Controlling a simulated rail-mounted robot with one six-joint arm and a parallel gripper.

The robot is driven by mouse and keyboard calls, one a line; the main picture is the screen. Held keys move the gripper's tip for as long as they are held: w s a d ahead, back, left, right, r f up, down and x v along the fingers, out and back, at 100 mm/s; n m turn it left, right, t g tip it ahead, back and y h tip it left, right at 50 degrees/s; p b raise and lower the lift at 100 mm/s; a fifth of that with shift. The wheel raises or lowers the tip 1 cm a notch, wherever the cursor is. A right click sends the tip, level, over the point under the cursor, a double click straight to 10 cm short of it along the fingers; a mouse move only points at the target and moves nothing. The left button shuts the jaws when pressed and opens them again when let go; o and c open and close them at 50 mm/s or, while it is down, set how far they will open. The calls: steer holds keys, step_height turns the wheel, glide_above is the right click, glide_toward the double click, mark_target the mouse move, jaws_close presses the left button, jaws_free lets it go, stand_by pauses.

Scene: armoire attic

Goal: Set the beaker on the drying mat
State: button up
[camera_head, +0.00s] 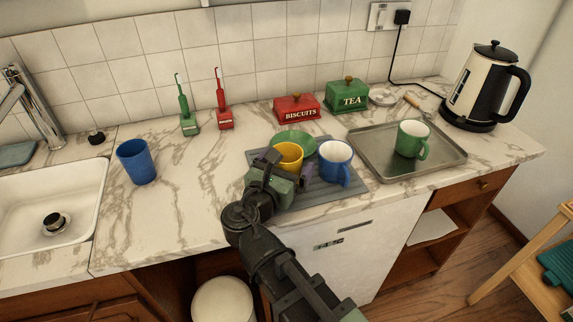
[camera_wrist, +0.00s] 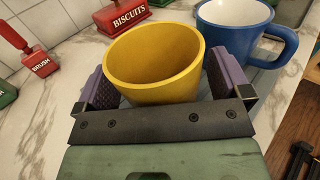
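A yellow beaker (camera_head: 289,155) without a visible handle is over the left part of the grey drying mat (camera_head: 322,193). In the wrist view the yellow beaker (camera_wrist: 152,62) is upright, empty, and fills the space between the purple finger pads. My gripper (camera_head: 285,177) appears shut on it, with a pad against each side. My gripper (camera_wrist: 163,85) hides the beaker's base, so I cannot tell whether it touches the mat.
A blue cup (camera_head: 136,162) stands left near the sink (camera_head: 92,195). A metal tray (camera_head: 447,160) with a green mug (camera_head: 410,139) is right of the mat. Red (camera_head: 297,107) and green (camera_head: 346,96) tins stand behind.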

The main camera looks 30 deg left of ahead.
steer(key=shift+r+p, duration=0.3)
steer(key=s, duration=0.8)
steer(key=s+d, duration=0.1)
steer(key=s, duration=0.3)
steer(key=shift+f, duration=0.15)
